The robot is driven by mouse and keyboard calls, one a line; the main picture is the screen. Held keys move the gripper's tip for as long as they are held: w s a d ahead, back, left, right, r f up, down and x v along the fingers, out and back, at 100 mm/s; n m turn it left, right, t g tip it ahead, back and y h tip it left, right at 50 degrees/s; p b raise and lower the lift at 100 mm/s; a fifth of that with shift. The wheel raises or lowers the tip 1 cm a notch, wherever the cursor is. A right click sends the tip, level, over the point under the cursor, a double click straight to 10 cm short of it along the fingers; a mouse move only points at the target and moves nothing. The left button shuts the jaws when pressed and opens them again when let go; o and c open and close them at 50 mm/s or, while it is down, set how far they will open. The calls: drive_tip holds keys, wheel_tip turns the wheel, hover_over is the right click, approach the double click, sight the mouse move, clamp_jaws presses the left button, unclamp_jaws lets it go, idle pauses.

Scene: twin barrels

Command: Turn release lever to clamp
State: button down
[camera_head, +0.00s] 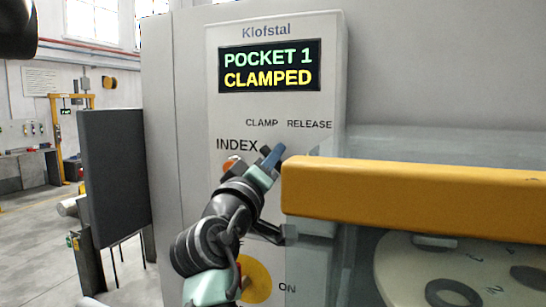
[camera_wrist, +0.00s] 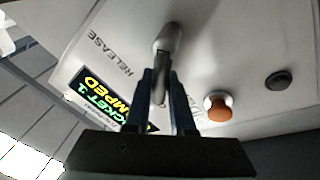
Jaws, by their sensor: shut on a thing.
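The grey release lever (camera_wrist: 168,40) stands out from the white panel in the wrist view, with the fingers of my gripper (camera_wrist: 164,78) on both sides of it. My gripper is shut on the lever. In the head view my gripper (camera_head: 272,158) is at the panel, just below the CLAMP and RELEASE labels, and hides most or all of the lever. The lever's exact angle is hard to tell. The display (camera_head: 269,67) above reads POCKET 1 CLAMPED; it also shows in the wrist view (camera_wrist: 95,97), partly behind the gripper.
An orange INDEX button (camera_wrist: 218,107) and a black button (camera_wrist: 279,80) sit beside the lever. A yellow disc (camera_head: 257,280) marked ON is below my arm. A yellow bar (camera_head: 410,195) and a clear guard lie close to the right. A dark panel (camera_head: 112,175) stands left.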

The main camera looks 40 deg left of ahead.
idle(0.3)
drive_tip(key=c, duration=0.8)
unclamp_jaws()
drive_tip(key=shift+o, duration=0.2)
drive_tip(key=b+v, duration=0.5)
drive_tip(key=v, duration=0.8)
drive_tip(key=shift+b, duration=0.4)
